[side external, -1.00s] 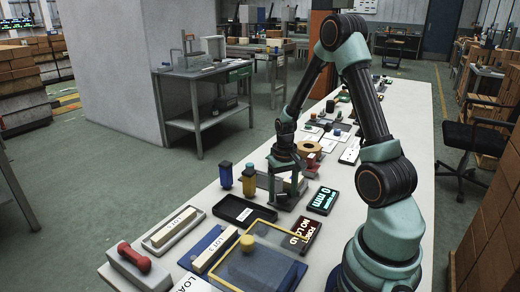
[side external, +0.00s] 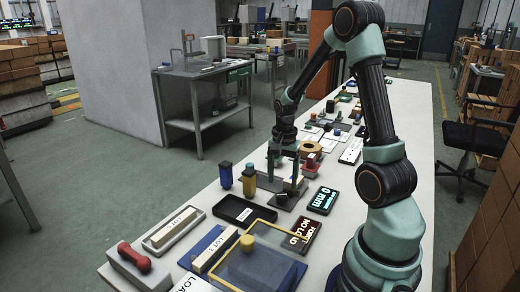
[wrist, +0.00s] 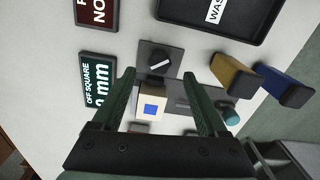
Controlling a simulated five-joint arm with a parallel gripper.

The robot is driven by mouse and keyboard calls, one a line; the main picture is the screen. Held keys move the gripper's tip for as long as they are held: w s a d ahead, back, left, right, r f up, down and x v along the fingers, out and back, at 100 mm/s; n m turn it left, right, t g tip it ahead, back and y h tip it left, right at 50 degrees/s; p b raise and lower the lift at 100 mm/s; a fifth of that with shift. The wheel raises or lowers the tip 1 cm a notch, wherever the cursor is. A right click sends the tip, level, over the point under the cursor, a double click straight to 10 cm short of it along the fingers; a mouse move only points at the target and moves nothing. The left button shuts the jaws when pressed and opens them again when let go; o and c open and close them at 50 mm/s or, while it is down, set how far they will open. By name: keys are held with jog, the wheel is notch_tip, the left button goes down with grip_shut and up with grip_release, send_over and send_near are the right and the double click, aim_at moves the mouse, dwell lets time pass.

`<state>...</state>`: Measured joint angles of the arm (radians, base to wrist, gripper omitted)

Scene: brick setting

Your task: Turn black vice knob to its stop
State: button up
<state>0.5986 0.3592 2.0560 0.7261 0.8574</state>
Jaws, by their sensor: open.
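The black vice knob (wrist: 160,60), round with a white line across it, sits on a dark grey plate in the wrist view. A pale block with a blue square (wrist: 152,106) lies beside it, between my fingers in the picture. My gripper (wrist: 160,74) is open and empty, its fingertips on either side of the knob's lower edge in the picture. I cannot tell the height gap there. In the side view my gripper (side external: 283,179) points down over the vice area, and its fingers partly hide the vice. A teal knob (wrist: 231,115) shows at the right.
A black tray (side external: 244,211), a yellow post (side external: 249,181) and a blue post (side external: 226,176) are close by. A yellow-framed panel (side external: 272,222) lies nearer the camera.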

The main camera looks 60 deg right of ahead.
notch_tip(320, 180, up, 8)
jog(key=s+a+r+n+t, duration=0.1)
jog(key=a+r+n+t, duration=0.1)
jog(key=a+r+n, duration=0.2)
jog(key=a+r+n+t, duration=0.3)
jog(key=a+r+n, duration=0.2)
jog(key=a+n, duration=0.6)
jog(key=shift+s+a+r+n, duration=0.2)
jog(key=shift+s+a+n, duration=0.15)
jog(key=shift+a, duration=2.05)
jog(key=m+g, duration=0.5)
jog(key=m, duration=0.2)
send_over(282, 195)
notch_tip(282, 195, down, 11)
notch_tip(282, 195, down, 12)
jog(key=shift+r, duration=0.25)
